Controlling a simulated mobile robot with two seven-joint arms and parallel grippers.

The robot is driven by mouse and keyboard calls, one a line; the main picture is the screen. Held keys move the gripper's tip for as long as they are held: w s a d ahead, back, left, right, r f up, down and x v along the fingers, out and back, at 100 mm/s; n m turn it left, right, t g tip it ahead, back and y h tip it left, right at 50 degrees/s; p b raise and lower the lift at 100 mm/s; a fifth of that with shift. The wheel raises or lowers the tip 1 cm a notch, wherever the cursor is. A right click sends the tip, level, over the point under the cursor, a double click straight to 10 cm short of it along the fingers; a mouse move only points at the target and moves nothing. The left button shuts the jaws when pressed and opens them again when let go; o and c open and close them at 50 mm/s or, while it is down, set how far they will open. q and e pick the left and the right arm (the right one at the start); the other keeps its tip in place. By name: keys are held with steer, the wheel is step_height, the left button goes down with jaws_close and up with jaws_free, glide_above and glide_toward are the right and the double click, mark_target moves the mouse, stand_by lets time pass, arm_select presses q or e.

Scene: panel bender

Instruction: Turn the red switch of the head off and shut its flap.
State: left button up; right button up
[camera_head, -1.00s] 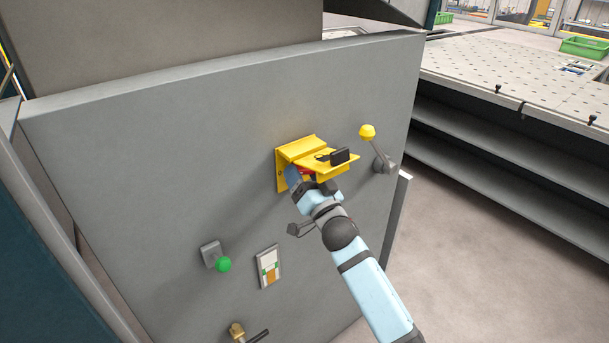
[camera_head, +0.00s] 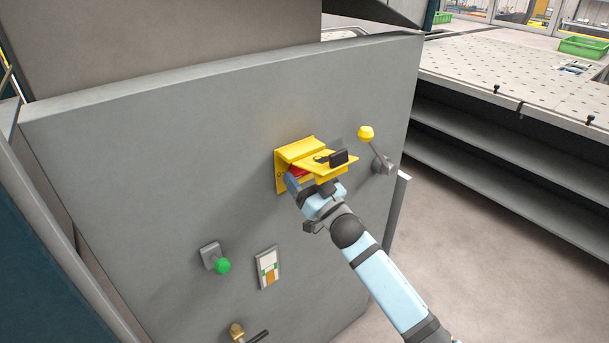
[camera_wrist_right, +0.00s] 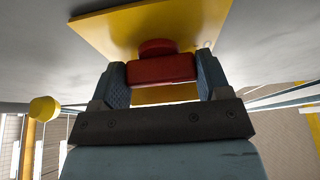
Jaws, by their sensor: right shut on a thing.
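The yellow switch box (camera_head: 283,179) is fixed on the grey front panel, and its yellow flap (camera_head: 318,156) stands open, sticking out with a black catch (camera_head: 339,157) on it. The red switch (camera_head: 298,171) is partly hidden under the flap in the head view. In the right wrist view the red switch (camera_wrist_right: 162,68) sits between the two fingers, in front of the yellow plate (camera_wrist_right: 130,28). My right gripper (camera_head: 297,184) is below the flap and shut on the red switch (camera_wrist_right: 162,68). My left gripper is not in view.
A lever with a yellow knob (camera_head: 366,132) stands close to the right of the flap. A green knob (camera_head: 223,265), a labelled plate (camera_head: 268,267) and a brass fitting (camera_head: 237,331) are lower on the panel. The perforated table (camera_head: 520,80) is at the right.

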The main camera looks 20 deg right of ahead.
steer(key=shift+f, duration=0.1)
steer(key=o, duration=0.6)
steer(key=shift+o, duration=0.2)
steer(key=b+v, duration=0.2)
steer(key=v, duration=1.2)
steer(key=shift+b, duration=0.35)
